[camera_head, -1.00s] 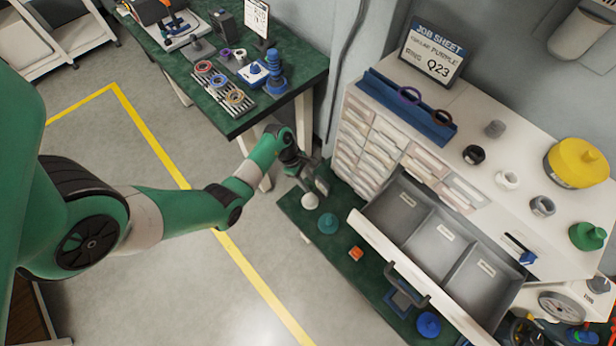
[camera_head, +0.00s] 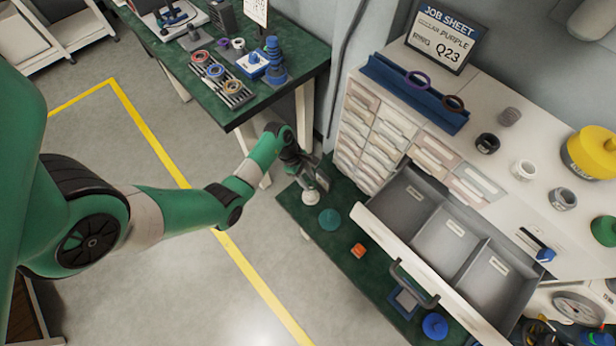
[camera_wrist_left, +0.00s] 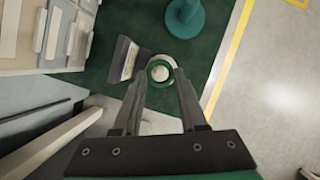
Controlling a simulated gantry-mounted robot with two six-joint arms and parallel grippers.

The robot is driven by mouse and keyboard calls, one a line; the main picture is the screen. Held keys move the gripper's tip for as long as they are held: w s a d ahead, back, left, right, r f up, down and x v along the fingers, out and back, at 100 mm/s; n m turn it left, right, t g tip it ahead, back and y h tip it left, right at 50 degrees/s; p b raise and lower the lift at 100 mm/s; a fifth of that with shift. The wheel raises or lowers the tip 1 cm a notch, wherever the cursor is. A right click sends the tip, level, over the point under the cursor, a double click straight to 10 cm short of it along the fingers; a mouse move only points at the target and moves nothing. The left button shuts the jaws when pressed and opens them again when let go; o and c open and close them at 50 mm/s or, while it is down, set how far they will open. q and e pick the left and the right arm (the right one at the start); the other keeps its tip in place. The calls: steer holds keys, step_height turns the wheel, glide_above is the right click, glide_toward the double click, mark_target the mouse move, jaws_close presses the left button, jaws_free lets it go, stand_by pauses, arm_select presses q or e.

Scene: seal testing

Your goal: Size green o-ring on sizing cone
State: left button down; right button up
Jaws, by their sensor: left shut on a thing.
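The green o-ring (camera_wrist_left: 149,68) shows as a thin ring between the fingertips of my left gripper (camera_wrist_left: 160,78), which is shut on it. A round white piece, probably the sizing cone (camera_wrist_left: 160,72), shows through the ring in the left wrist view. I cannot tell whether the ring touches it. In the head view my left gripper (camera_head: 318,180) is just above the white cone (camera_head: 310,197), partly covering it; the ring is not discernible there. My right gripper is not in view.
A teal round piece (camera_head: 330,219) and an orange block (camera_head: 358,250) stand nearby on the green mat. An open grey drawer (camera_head: 440,235) juts out to the right. A small dark stand with a light face (camera_wrist_left: 123,60) is close beside the cone.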

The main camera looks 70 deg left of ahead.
arm_select(q)
steer(key=shift+f, duration=0.15)
steer(key=shift+f+b, duration=1.45)
steer(key=shift+f, duration=0.45)
steer(key=shift+c, duration=1.8)
jaws_free()
steer(key=shift+r, duration=0.1)
steer(key=shift+r, duration=0.1)
step_height(320, 180, up, 9)
steer(key=p, duration=0.9)
steer(key=shift+p, duration=0.4)
